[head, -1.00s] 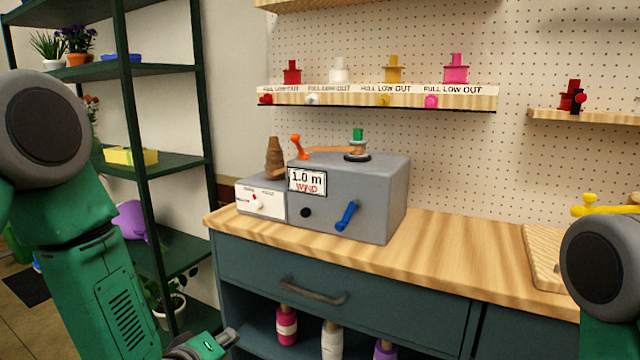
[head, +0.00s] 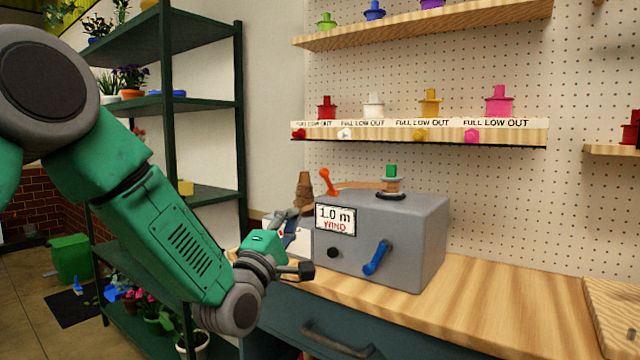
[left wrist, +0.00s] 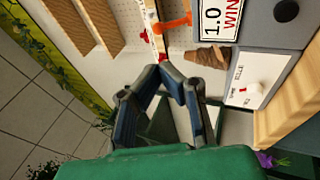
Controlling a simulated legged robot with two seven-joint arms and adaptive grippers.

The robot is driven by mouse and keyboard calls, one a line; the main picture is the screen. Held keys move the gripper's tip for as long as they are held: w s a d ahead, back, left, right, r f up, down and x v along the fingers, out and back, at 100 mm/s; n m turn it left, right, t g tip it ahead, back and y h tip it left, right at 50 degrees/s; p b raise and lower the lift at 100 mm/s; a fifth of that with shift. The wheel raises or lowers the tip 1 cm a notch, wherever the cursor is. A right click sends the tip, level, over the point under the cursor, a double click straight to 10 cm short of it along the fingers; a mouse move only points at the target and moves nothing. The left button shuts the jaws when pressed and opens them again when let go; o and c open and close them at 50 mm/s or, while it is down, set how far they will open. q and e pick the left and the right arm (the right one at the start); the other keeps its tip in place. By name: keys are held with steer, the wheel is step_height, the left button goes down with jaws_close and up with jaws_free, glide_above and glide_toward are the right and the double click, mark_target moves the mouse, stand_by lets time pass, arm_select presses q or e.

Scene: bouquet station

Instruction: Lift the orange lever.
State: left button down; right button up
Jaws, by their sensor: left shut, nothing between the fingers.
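The orange lever (head: 326,180) stands up at the back left of the grey winding box's top (head: 400,206), with a round knob at its upper end. It also shows in the left wrist view (left wrist: 174,23), near the top. My left gripper (head: 294,213) is left of the grey box, below and to the left of the lever and apart from it. Its fingers are shut and empty; their tips meet in the left wrist view (left wrist: 165,68). The gripper hides part of the small white-fronted box (left wrist: 258,84) beside the grey box. My right gripper is not in view.
A blue crank (head: 376,258) sticks out of the box's front, and a green-topped spool (head: 391,176) stands on top. The wooden counter (head: 500,305) is clear to the right. Dark shelves (head: 205,107) stand at left.

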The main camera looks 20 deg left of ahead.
mark_target(323, 176)
arm_select(q)
steer(key=x, duration=1.3)
steer(key=shift+w+d+r+b, duration=0.1)
steer(key=shift+w+r+b, duration=0.05)
steer(key=shift+w+b, duration=0.25)
steer(key=shift+d, duration=0.15)
